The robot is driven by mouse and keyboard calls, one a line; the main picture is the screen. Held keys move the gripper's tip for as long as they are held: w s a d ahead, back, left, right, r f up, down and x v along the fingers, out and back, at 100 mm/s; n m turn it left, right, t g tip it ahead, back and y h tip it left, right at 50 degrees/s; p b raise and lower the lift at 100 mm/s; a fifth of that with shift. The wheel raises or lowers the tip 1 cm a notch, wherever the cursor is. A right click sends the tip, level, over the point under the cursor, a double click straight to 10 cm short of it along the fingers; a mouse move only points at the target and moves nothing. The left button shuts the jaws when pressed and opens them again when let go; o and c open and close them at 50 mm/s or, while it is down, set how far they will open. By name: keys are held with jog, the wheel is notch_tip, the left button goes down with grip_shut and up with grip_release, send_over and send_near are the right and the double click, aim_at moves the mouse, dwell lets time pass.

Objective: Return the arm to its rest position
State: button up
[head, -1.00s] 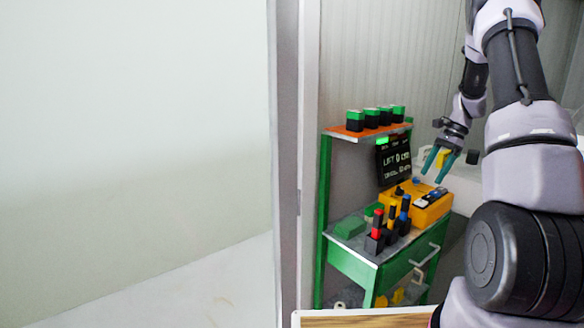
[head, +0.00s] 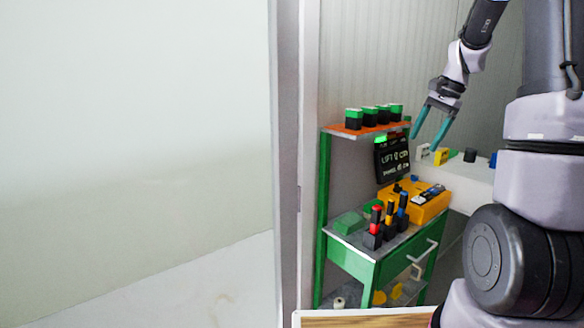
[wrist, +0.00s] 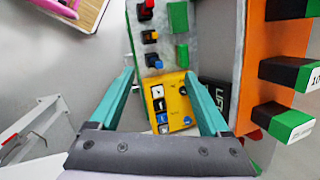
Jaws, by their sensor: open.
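My gripper (head: 431,130) has two teal fingers spread apart with nothing between them. In the head view it hangs in the air above the green cart (head: 352,262), beside the small black sign (head: 392,160). My arm reaches in from the upper right. In the wrist view the open fingers (wrist: 163,100) frame the yellow box (wrist: 168,102) with dials and switches, which lies below them. The same yellow box (head: 425,208) sits on the cart top in the head view.
Several green-topped black blocks (head: 369,116) stand on the orange shelf (head: 345,132) close to the gripper's left. Red, orange and blue-topped pieces (head: 388,226) stand on the cart. A white ledge (head: 466,182) holds small blocks. A pale wall panel (head: 135,140) fills the left.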

jog(key=s+a+r+n+t, duration=0.3)
jog(key=s+a+r+n, duration=0.1)
jog(key=s+a+r, duration=0.5)
jog(key=s+a+r+n+t, duration=0.1)
jog(key=s+a+n, duration=0.1)
jog(key=s, duration=0.5)
jog(key=s+a+r+n+t+h, duration=0.1)
jog(key=s+n+t, duration=0.1)
jog(key=s, duration=0.5)
jog(key=shift+s+a+n, duration=0.35)
jog(key=shift+a+n, duration=0.05)
